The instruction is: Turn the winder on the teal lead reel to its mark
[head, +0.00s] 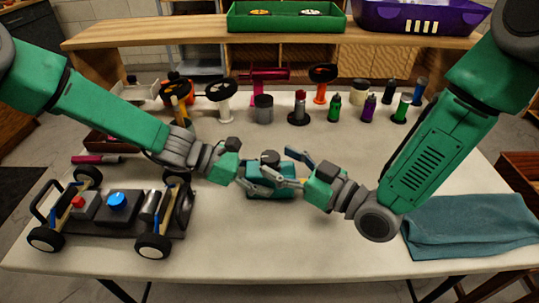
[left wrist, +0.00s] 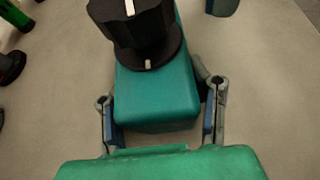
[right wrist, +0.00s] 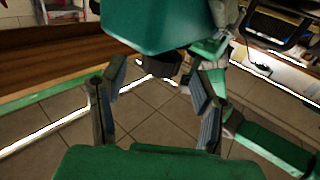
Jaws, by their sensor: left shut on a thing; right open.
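The teal lead reel (head: 262,190) is a small box at the middle of the table, with a black winder (head: 270,157) on top. My left gripper (head: 264,184) is shut on the reel's body; its fingers lie along both sides of the box in the left wrist view (left wrist: 160,118). There the winder (left wrist: 140,25) shows a white line on its top, and a white mark (left wrist: 148,64) sits on the black rim below it. The line and mark look slightly offset. My right gripper (head: 296,168) is open beside the reel at its right. Whether the reel touches the table is unclear.
An RC car chassis (head: 115,215) stands at the left front. A folded teal cloth (head: 470,226) lies at the right. Several bottles, cans and spool stands, including a grey can (head: 263,108), line the back. The front middle of the table is clear.

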